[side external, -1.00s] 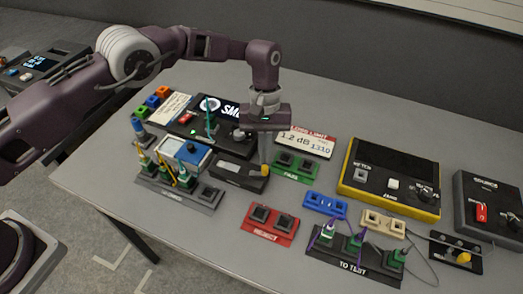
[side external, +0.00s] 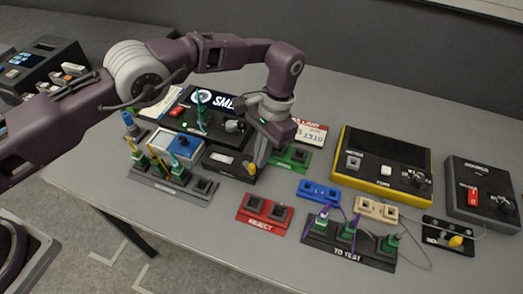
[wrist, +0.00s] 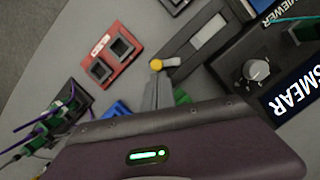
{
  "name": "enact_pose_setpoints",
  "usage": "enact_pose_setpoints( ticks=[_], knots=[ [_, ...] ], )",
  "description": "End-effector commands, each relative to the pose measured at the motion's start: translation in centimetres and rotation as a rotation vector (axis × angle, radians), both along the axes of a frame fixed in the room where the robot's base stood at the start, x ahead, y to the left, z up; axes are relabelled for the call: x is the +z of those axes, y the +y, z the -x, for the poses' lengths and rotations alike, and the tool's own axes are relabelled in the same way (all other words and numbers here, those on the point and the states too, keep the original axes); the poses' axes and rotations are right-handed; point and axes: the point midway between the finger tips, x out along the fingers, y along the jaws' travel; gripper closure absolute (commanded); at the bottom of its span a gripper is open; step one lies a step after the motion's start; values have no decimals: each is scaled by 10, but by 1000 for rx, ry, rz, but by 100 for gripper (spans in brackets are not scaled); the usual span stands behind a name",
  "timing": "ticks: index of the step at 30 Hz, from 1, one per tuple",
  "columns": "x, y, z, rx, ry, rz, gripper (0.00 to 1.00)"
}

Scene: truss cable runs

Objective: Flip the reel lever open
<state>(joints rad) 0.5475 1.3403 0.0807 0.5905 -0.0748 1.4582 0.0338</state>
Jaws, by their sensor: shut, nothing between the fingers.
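The likely reel is a dark, low box (side external: 226,164) with a pale window, at mid-table in the side view; it also shows in the wrist view (wrist: 188,45). A yellow knob (side external: 253,168) sits at its right end. In the wrist view the yellow knob (wrist: 156,66) is at the end of a short grey bar (wrist: 172,62), which I take as the lever. My gripper (side external: 260,166) is shut and empty, tilted, with its fingertips right beside the knob. In the wrist view its fingertips (wrist: 156,76) nearly meet the knob; I cannot tell whether they touch.
A green holder (side external: 292,158) stands close to the right of my gripper. A red reject holder (side external: 265,212) is in front. The smear viewer (side external: 205,118) stands behind, and a blue-topped device (side external: 178,147) to the left. Bare table lies between the red holder and the box.

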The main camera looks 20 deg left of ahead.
Motion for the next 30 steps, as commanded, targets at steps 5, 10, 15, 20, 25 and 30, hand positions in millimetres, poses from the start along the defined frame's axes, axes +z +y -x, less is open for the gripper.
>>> enact_pose_setpoints(
  ticks=[5, 10, 15, 20, 25, 30],
  knots=[
    [0, 0, 0, -2, 0, 0, 100],
    [0, 5, 1, 1, 1, 1, 100],
    [0, 13, 2, 3, 0, -1, 100],
    [0, 16, 4, 2, -1, 0, 100],
    [0, 16, 4, 2, -1, 0, 100],
    [8, 15, 1, 2, -3, 1, 100]
  ],
)
